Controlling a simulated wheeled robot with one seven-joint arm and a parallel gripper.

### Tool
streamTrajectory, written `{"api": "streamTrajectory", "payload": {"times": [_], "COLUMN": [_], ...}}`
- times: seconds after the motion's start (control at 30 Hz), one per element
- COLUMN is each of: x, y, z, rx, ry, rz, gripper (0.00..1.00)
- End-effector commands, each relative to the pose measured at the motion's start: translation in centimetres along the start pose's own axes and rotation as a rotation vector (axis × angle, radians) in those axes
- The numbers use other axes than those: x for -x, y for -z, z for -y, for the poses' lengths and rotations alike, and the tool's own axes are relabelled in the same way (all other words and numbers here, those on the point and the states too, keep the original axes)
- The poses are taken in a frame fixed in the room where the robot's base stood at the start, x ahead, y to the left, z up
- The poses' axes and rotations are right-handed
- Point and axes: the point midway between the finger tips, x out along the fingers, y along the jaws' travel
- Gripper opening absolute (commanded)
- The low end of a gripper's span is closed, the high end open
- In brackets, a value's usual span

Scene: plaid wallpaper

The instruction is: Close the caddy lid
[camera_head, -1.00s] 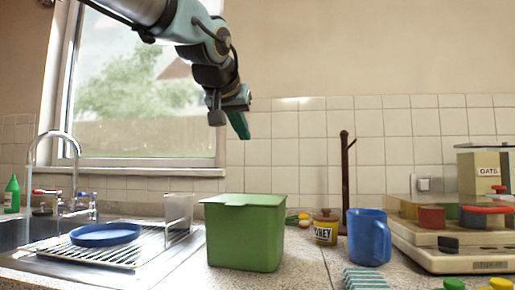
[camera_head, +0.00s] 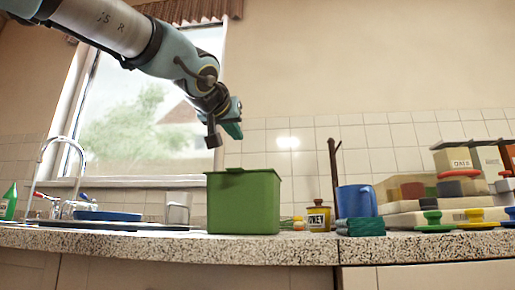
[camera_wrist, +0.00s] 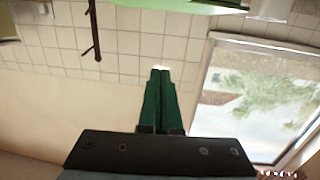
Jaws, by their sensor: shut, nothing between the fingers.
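The green caddy (camera_head: 243,205) stands upright on the counter near the front edge, left of the honey jar. Its lid (camera_head: 240,171) lies flat across the top and looks shut, though this low view shows only its edge. My gripper (camera_head: 234,131) is above the caddy, near its middle, clear of the lid, with its green fingers pointing down and right. In the wrist view my gripper (camera_wrist: 161,70) has its fingers together with nothing between them. A strip of the green caddy (camera_wrist: 180,4) shows along that view's top edge.
A honey jar (camera_head: 318,218), a blue mug (camera_head: 356,202) and a dark wooden stand (camera_head: 334,170) are right of the caddy. A blue plate (camera_head: 107,215) and the tap (camera_head: 60,141) are left. Toy-like blocks and boxes crowd the far right.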

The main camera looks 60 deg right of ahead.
Motion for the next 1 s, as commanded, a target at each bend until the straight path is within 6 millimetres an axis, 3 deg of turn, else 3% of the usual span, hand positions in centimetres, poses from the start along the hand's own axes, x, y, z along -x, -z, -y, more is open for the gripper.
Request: {"api": "streamTrajectory", "payload": {"times": [0.03, 0.7, 1.0], "x": [0.1, 1.2, 1.2], "y": [-1.3, -6.7, -8.2], "z": [0.0, 0.0, 0.0], "rx": [-0.001, -0.001, 0.0], "ry": [-0.001, 0.0, 0.001], "rz": [-0.021, -0.035, -0.034], "gripper": [0.0, 0.0, 0.0]}}
